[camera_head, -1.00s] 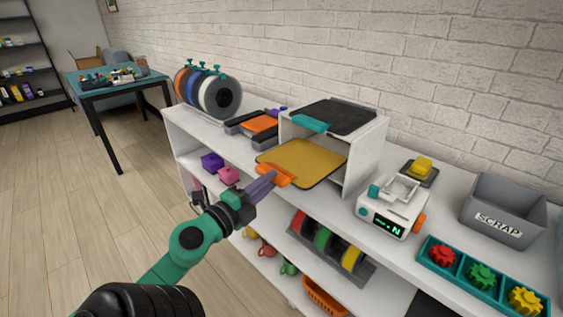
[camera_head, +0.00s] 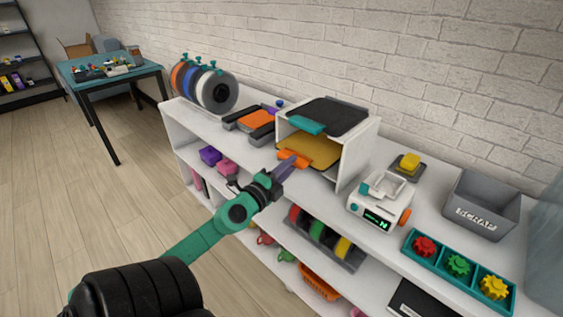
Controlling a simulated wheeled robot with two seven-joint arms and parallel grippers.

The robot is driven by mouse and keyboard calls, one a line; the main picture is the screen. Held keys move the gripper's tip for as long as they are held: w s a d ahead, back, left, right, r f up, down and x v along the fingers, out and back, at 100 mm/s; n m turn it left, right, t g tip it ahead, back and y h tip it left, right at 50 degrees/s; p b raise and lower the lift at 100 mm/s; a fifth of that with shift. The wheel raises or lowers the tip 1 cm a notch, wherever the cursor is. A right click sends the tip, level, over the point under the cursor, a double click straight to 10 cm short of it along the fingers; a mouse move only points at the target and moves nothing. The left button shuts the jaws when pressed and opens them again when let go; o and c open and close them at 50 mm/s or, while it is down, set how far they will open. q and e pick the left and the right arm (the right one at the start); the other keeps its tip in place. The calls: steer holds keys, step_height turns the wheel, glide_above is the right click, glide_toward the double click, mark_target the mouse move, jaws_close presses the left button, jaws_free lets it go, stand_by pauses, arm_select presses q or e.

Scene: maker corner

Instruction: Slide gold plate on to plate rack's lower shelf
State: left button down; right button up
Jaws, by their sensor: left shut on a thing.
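The gold plate (camera_head: 312,151) has an orange handle tab (camera_head: 291,158) on its near left edge. It lies mostly inside the white plate rack (camera_head: 355,160), under the rack's top. A dark plate (camera_head: 327,115) with a teal tab lies on top of the rack. My left gripper (camera_head: 284,169) is shut on the orange tab at the rack's open front. Whether the gold plate rests on the lower shelf or is just above it, I cannot tell. My right gripper is not in view.
Left of the rack are an orange-and-black item (camera_head: 256,119) and a spool holder (camera_head: 205,88). To the right are a white scale-like device (camera_head: 380,202), a grey SCRAP bin (camera_head: 483,206) and a teal gear tray (camera_head: 458,268). A brick wall stands behind.

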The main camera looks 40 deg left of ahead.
arm_select(q)
steer(key=w, duration=0.1)
steer(key=w+p, duration=0.1)
steer(key=w, duration=0.1)
steer(key=shift+w+r, duration=0.2)
steer(key=shift+w, duration=0.05)
steer(key=shift+w+f+b, duration=0.25)
steer(key=shift+f+b, duration=0.2)
steer(key=shift+f, duration=0.15)
steer(key=shift+w+f+b, duration=0.25)
steer(key=shift+f+b, duration=0.15)
steer(key=shift+f, duration=0.2)
steer(key=shift+f+b, duration=0.8)
steer(key=shift+b, duration=0.1)
jaws_free()
steer(key=shift+f+b, duration=0.6)
